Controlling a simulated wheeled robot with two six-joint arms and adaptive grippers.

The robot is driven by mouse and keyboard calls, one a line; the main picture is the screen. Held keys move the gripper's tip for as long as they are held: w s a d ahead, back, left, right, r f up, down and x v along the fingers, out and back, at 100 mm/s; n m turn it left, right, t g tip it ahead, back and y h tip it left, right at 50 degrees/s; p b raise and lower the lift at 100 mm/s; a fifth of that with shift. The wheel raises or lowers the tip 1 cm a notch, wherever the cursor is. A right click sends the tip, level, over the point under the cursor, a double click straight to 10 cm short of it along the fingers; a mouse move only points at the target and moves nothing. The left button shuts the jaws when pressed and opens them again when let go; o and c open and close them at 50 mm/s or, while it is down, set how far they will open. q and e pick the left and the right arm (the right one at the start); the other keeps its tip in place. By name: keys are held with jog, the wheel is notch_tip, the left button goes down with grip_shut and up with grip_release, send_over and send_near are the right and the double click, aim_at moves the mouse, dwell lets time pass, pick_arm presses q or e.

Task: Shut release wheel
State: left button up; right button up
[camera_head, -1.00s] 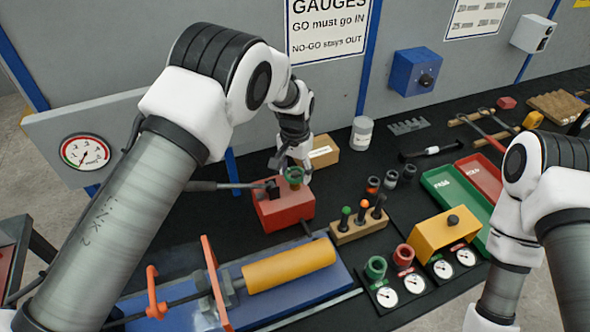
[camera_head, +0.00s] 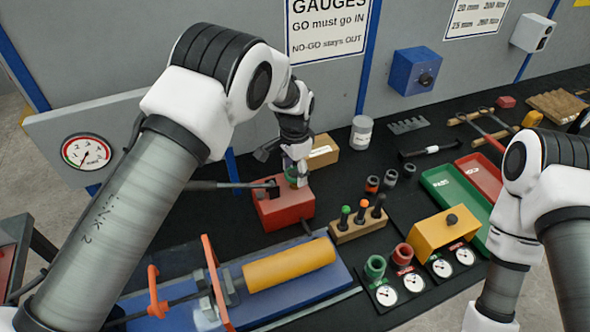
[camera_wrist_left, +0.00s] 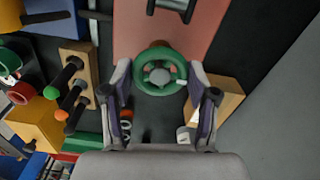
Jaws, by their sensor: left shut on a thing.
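The green release wheel (camera_wrist_left: 160,72) sits on the red pump block (camera_head: 285,212), at the centre of the head view. My left gripper (camera_head: 295,172) reaches down to it from above. In the left wrist view its two fingers stand at opposite sides of the wheel rim, shut on it. The wheel's spokes and hub show between the fingers. In the head view the gripper hides most of the wheel. My right arm is at the right edge of the head view, and its gripper is out of frame.
A pump lever (camera_head: 222,185) sticks out left of the red block. A wooden block with several coloured-handled plugs (camera_head: 358,228) stands close on its right. A cardboard box (camera_head: 322,152) is behind. A blue bench rig with a yellow cylinder (camera_head: 290,264) lies in front.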

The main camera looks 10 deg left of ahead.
aim_at(295, 173)
pick_arm(q)
jog(key=shift+s+f, duration=0.15)
jog(key=shift+f, duration=0.05)
jog(key=o, duration=1.2)
jog(key=shift+c, duration=0.2)
jog(key=shift+r, duration=0.1)
jog(key=shift+r, duration=0.2)
notch_tip(295, 173, up, 12)
jog(key=shift+f, duration=0.2)
